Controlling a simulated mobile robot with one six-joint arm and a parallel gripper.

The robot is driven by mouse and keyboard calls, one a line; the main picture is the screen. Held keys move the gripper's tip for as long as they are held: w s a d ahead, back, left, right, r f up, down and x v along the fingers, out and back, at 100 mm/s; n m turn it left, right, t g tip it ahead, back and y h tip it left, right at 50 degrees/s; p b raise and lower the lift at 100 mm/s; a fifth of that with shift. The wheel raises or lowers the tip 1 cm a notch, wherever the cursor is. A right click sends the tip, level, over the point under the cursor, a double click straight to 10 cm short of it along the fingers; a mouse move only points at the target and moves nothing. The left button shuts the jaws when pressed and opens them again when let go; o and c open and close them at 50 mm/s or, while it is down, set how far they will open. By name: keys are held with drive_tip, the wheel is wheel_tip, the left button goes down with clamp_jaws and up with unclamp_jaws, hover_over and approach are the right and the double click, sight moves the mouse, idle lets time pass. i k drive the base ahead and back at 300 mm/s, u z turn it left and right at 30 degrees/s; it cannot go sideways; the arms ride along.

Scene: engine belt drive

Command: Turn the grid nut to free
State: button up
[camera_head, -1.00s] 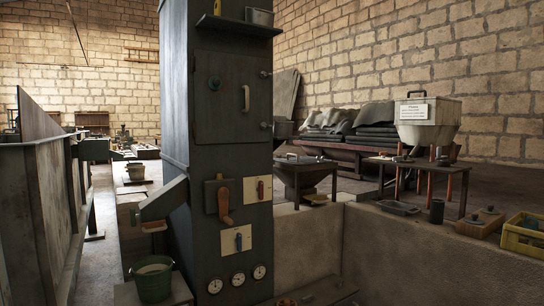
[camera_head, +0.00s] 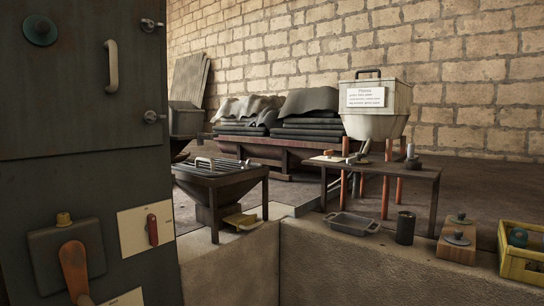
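A dark slatted grid (camera_head: 226,170) covers the top of a low metal hopper (camera_head: 220,200) on legs, left of centre. I cannot make out a nut on the grid at this size. My gripper is not in view.
A dark cabinet (camera_head: 90,190) with handles and a red lever fills the left side. A low pale wall (camera_head: 330,265) runs across the front. A workbench (camera_head: 400,172), a white bin with a sign (camera_head: 385,110) and a yellow crate (camera_head: 522,268) stand at the right.

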sight(246, 165)
drive_tip(key=u, duration=0.1)
drive_tip(key=i, duration=1.2)
drive_tip(key=u, duration=0.4)
drive_tip(key=k, duration=0.85)
drive_tip(key=u, duration=0.15)
drive_tip(key=i, duration=0.85)
drive_tip(key=z, duration=0.05)
